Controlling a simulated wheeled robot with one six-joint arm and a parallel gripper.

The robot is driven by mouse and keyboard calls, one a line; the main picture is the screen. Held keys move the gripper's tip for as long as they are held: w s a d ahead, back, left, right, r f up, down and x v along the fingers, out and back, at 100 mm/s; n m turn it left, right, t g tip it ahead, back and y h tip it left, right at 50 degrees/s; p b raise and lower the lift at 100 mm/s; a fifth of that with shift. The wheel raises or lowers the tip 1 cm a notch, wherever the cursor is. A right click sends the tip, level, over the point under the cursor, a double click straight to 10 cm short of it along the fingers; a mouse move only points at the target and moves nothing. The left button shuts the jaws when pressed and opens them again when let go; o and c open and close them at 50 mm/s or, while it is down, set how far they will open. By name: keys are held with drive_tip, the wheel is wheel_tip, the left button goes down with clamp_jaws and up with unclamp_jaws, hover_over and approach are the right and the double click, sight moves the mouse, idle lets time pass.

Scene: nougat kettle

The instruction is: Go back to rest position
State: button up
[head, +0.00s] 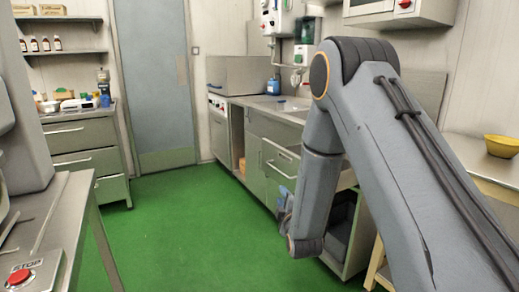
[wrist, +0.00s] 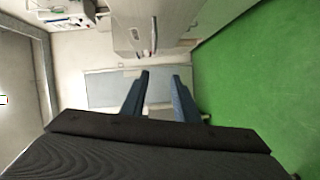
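My arm fills the right half of the head view, bent at the elbow with the forearm hanging down. My gripper (wrist: 160,76) shows in the wrist view as two blue fingers standing apart with nothing between them. In the head view only a small bluish part of my gripper (head: 284,203) shows, beside the lower end of the forearm, in front of the drawer cabinets. The rest of it is hidden behind the arm.
A steel counter with cabinets (head: 228,133) runs along the right wall. A steel table (head: 62,222) with a red stop button (head: 20,277) is near on the left. A yellow bowl (head: 502,145) stands at far right. The green floor (head: 185,225) between is clear.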

drive_tip(key=s+d+r+m+g+p, duration=0.2)
drive_tip(key=s+m+g, duration=0.3)
drive_tip(key=s, duration=0.8)
drive_tip(key=s+d+r+m+g+h+p, duration=0.1)
drive_tip(key=s+d+r+m+g+p, duration=0.2)
drive_tip(key=s, duration=1.1)
drive_tip(key=s+d+r+m+g+h+p, duration=0.1)
drive_tip(key=s+d+r+m+g, duration=0.3)
drive_tip(key=s, duration=0.9)
drive_tip(key=d+m+g+p, duration=0.1)
drive_tip(key=d+m+g, duration=0.1)
drive_tip(key=m+g, duration=0.2)
drive_tip(key=shift+s+r+m+g+p, duration=0.3)
drive_tip(key=shift+s+m+g+p, duration=0.1)
drive_tip(key=shift+m, duration=0.2)
drive_tip(key=shift+w+d, duration=0.1)
drive_tip(key=shift+d, duration=0.1)
